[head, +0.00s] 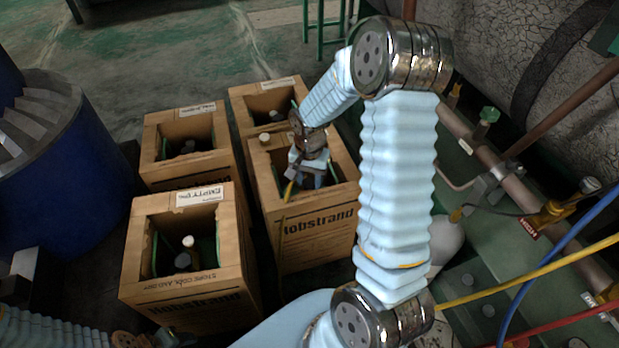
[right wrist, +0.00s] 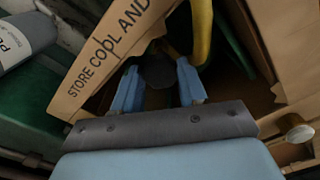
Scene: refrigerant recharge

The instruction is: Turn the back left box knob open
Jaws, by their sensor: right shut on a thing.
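Open cardboard boxes stand in a cluster on the floor in the head view. The back left box (head: 203,178) has dark round tops (head: 188,147) inside; its knob is too small to make out. My right gripper (head: 304,182) reaches down into the nearer right box (head: 312,243), not the back left one. In the right wrist view its two blue fingers (right wrist: 158,88) are closed around a dark round knob (right wrist: 157,70). A yellow hose (right wrist: 201,30) rises just beyond it. The knob's turn position cannot be told.
The front left box (head: 200,305) and the far right box (head: 264,88) stand close by. A blue drum (head: 70,160) is at left. Pipes with valves (head: 489,116) and blue, yellow and red hoses (head: 560,272) are at right.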

